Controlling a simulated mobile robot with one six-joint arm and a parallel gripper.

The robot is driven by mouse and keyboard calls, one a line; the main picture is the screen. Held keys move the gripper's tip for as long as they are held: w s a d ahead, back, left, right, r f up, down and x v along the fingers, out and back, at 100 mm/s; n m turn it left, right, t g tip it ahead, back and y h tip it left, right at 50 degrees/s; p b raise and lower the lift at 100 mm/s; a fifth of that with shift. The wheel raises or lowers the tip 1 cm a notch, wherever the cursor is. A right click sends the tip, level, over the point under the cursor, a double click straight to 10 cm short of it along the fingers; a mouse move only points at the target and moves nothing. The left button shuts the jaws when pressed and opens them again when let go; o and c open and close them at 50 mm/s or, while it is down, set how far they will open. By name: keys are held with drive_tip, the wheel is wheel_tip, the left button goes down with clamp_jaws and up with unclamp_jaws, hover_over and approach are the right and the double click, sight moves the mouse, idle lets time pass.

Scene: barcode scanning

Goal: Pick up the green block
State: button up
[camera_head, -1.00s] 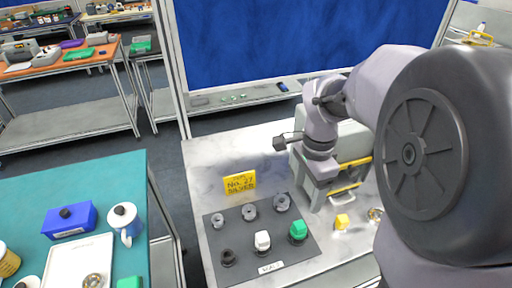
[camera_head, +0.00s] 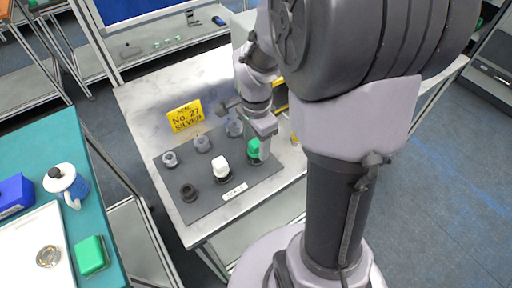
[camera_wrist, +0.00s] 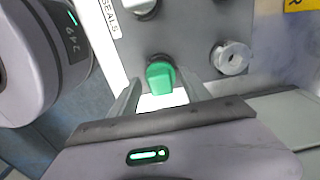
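A green block (camera_head: 254,149) stands on the grey board (camera_head: 215,192) at its right end, on a dark round base. In the wrist view the same green block (camera_wrist: 160,77) shows between and just beyond the two fingertips. My gripper (camera_wrist: 160,92) is open, with one finger to each side of the block; I cannot tell whether either finger touches it. In the head view my gripper (camera_head: 265,132) is right over the block, partly hiding it. Another green block (camera_head: 90,255) lies on the teal table at the lower left.
A white block (camera_head: 221,166) and several metal pieces stand near the green one on the board. A yellow sign (camera_head: 185,117) stands behind the board.

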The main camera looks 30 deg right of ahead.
clamp_jaws()
drive_tip(key=shift+r, duration=0.1)
